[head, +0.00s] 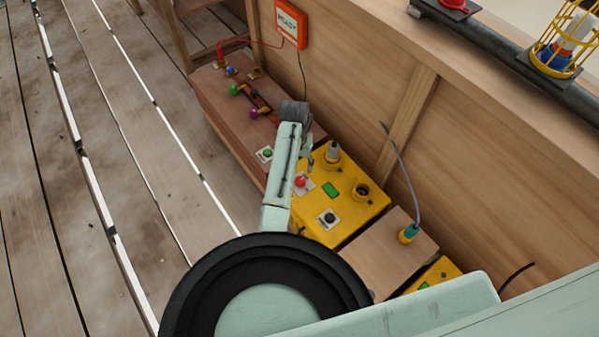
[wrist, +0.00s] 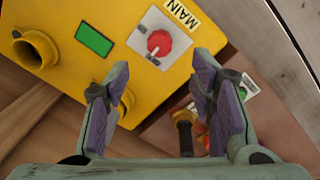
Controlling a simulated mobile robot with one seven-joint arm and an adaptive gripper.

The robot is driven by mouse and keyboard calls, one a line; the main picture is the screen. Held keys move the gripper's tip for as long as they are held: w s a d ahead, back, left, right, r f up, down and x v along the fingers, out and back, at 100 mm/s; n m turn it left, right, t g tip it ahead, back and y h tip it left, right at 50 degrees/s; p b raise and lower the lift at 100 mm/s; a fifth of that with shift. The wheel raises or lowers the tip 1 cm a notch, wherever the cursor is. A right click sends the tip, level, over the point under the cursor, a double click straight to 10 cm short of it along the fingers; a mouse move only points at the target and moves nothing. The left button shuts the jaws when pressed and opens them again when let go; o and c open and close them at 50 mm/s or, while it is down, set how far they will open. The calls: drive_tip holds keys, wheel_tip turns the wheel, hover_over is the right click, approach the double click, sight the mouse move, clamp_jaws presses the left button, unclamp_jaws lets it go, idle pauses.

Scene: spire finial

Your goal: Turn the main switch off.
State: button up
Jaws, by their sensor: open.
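The main switch is a red round knob (wrist: 159,43) on a white plate, with a "MAIN" label (wrist: 182,14) beside it. It is mounted on a yellow box (wrist: 60,75) and also shows in the head view as a red knob (head: 300,181). Its set position cannot be told. My gripper (wrist: 160,72) is open and empty, its two purple-padded fingers apart. In the wrist view the knob appears just beyond the fingertips, between their lines, and not visibly touched. In the head view my gripper (head: 308,158) is partly hidden by my arm.
The yellow box carries a green panel (wrist: 94,39), a round socket (head: 361,191) and a black knob (head: 328,218). A wooden bench (head: 215,95) with coloured knobs stands behind. A grey cable (head: 400,160) rises at right. An orange display box (head: 291,24) hangs on the wooden wall.

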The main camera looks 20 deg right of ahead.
drive_tip(key=shift+a+r, duration=0.1)
drive_tip(key=shift+r, duration=1.4)
